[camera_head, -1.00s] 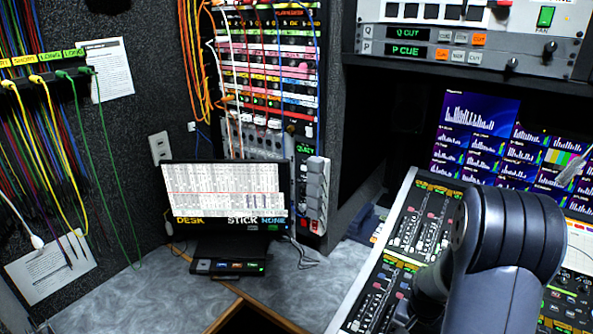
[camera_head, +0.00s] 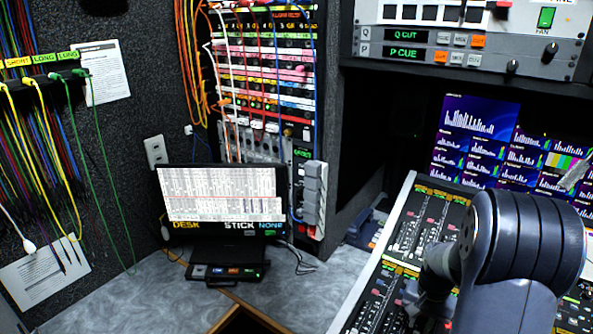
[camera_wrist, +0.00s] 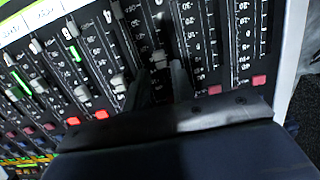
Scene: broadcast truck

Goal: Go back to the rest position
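The mixing console (camera_head: 425,225) slopes up at the right in the head view, with rows of faders and lit keys. My arm stands in front of it and hides part of it. In the wrist view my gripper (camera_wrist: 162,82) is over the fader strips (camera_wrist: 215,50). Its two fingers are a little apart, with a narrow gap and nothing clearly held between them. A pale fader cap (camera_wrist: 159,58) is just beyond the fingertips; I cannot tell whether they touch it. My gripper is hidden in the head view.
A small monitor (camera_head: 222,205) reading DESK, STICK, NONE stands on the grey counter (camera_head: 130,300). A patch bay (camera_head: 265,80) with cables is behind it. More cables hang at the left wall. Screens (camera_head: 480,125) and a rack unit (camera_head: 470,45) are at the right.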

